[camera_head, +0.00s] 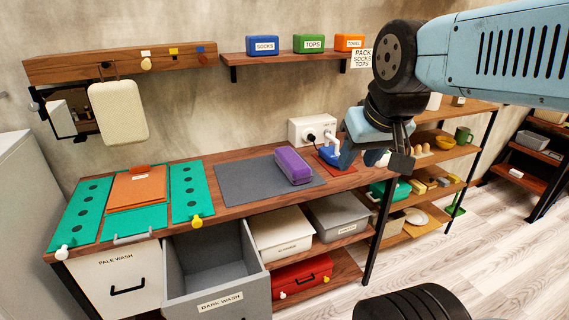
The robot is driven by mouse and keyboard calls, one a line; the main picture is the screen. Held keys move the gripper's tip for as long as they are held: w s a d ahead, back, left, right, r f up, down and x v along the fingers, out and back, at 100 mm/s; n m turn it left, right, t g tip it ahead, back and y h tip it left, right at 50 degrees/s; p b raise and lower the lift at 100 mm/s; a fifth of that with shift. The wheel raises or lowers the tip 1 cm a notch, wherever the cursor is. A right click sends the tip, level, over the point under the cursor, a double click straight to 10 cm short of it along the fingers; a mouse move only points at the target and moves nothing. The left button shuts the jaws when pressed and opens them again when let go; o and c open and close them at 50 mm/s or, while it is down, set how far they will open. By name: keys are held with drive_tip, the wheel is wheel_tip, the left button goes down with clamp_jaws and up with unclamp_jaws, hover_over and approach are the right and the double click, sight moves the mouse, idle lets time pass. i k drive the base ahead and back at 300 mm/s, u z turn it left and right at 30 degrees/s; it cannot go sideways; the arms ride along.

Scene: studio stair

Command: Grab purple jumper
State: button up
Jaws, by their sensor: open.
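A purple block-like bundle (293,166), which fits the purple jumper, lies on the right part of a dark grey mat (243,181) on the wooden counter. My gripper (374,158) is to the right of the bundle, above the counter's right end, apart from it. Its jaws are open and I see nothing between them. Part of the gripper is hidden behind my own arm links.
A blue object (329,152) sits by the wall socket (312,129), close to the bundle's right. Teal panels (187,190) and an orange board (138,187) cover the counter's left. The dark wash drawer (215,270) stands open in front. A shelf (290,57) hangs above.

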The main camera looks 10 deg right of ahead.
sight(298, 172)
drive_tip(key=u, duration=0.05)
drive_tip(key=i, duration=0.9)
drive_tip(key=z, duration=0.1)
